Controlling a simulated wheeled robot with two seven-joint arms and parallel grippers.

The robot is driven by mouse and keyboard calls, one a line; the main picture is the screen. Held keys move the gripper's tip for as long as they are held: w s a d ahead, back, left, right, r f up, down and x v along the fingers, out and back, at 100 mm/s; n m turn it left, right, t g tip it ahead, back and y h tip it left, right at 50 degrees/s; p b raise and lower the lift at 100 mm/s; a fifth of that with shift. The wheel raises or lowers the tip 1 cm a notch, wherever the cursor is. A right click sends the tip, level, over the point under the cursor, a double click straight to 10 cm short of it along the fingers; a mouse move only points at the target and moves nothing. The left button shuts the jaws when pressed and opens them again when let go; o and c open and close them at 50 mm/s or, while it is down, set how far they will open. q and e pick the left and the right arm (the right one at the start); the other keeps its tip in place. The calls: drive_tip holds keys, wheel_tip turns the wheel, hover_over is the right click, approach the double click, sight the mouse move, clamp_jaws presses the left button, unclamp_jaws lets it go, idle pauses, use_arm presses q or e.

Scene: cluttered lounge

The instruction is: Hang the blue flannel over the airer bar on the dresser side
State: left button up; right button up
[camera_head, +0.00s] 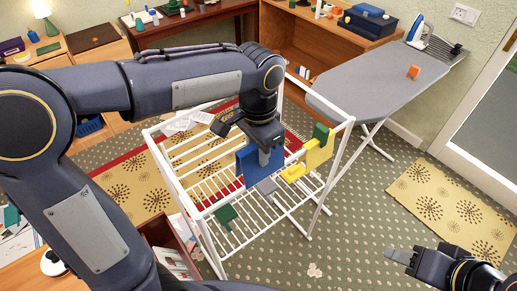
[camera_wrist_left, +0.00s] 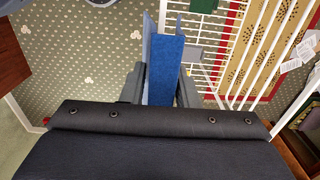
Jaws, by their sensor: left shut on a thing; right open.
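The blue flannel (camera_head: 247,167) hangs below my left gripper (camera_head: 267,148), above or among the bars of the white airer (camera_head: 160,160). My left gripper is shut on it. The flannel (camera_wrist_left: 166,68) also shows in the left wrist view, between the fingers of my left gripper (camera_wrist_left: 161,85). The airer (camera_wrist_left: 208,70) is beyond it there. I cannot tell whether the flannel touches a bar, as the gripper hides its top edge. My right gripper (camera_head: 402,256) is open and empty at the lower right, apart from the airer.
Yellow cloth (camera_head: 318,152), a dark green cloth (camera_head: 226,215) and a grey cloth (camera_head: 266,187) are on the airer. A grey ironing board (camera_head: 388,82) with an iron (camera_head: 418,32) stands to its right. Wooden furniture lines the back. Patterned floor (camera_head: 360,235) is open at front right.

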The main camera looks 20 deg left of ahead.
sight(257, 165)
use_arm(q)
drive_tip(key=shift+s, duration=0.15)
drive_tip(key=shift+s+a+f+b, duration=0.1)
drive_tip(key=shift+s+f+b, duration=0.05)
drive_tip(key=shift+f+b, duration=4.15)
drive_tip(key=shift+f, duration=1.75)
drive_tip(key=o, duration=0.9)
wheel_tip(257, 165, up, 8)
drive_tip(key=shift+f+p, duration=0.1)
drive_tip(key=shift+p, duration=0.3)
